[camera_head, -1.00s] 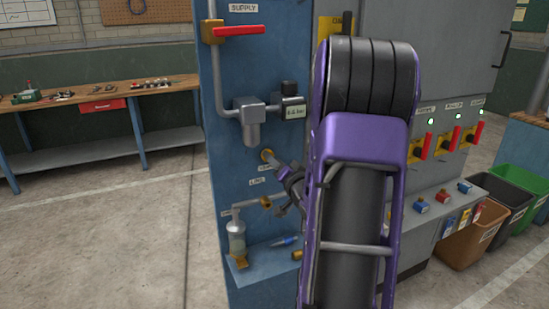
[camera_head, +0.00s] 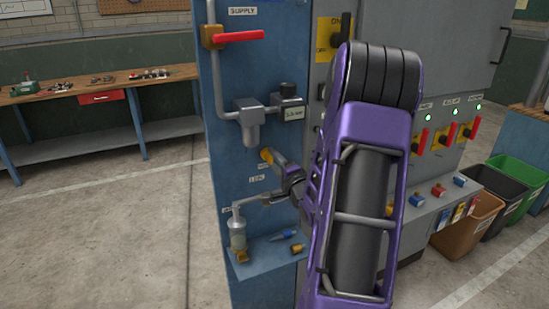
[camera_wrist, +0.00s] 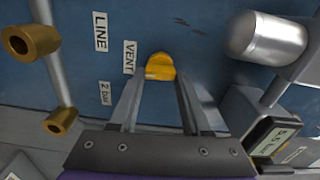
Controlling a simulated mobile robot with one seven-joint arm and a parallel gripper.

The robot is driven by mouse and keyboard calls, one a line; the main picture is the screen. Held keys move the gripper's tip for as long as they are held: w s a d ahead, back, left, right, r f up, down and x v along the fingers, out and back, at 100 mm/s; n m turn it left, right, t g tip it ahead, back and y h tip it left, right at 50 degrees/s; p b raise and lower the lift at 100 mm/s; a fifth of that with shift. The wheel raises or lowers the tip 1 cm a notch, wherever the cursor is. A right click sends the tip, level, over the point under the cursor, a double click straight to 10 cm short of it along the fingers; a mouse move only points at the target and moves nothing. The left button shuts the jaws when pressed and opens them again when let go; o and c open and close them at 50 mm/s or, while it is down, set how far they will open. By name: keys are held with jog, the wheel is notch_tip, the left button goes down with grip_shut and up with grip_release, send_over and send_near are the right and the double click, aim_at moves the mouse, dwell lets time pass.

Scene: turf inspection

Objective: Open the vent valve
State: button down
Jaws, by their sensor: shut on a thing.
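The vent valve shows as a small yellow-brass knob (camera_head: 266,154) on the blue panel, below the grey regulator. In the wrist view the brass knob (camera_wrist: 160,66) lies at the ends of my two fingers, beside the VENT label (camera_wrist: 130,57). My gripper (camera_wrist: 158,80) reaches the panel from the front, with one finger on each side of the knob, and is shut on it. In the head view my gripper (camera_head: 276,161) is partly hidden by its own wrist. Whether the valve is open cannot be told.
A red-handled supply valve (camera_head: 238,37) is above. The regulator (camera_head: 250,112) and gauge display (camera_head: 293,113) are close over my gripper. A cabinet with red handles is at right. Brass pipe ends (camera_wrist: 17,41) show nearby.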

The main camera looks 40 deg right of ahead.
jog(key=shift+r+m, duration=0.15)
jog(key=shift+m, duration=0.25)
jog(key=shift+c, duration=1.8)
grip_release()
jog(key=shift+s, duration=0.1)
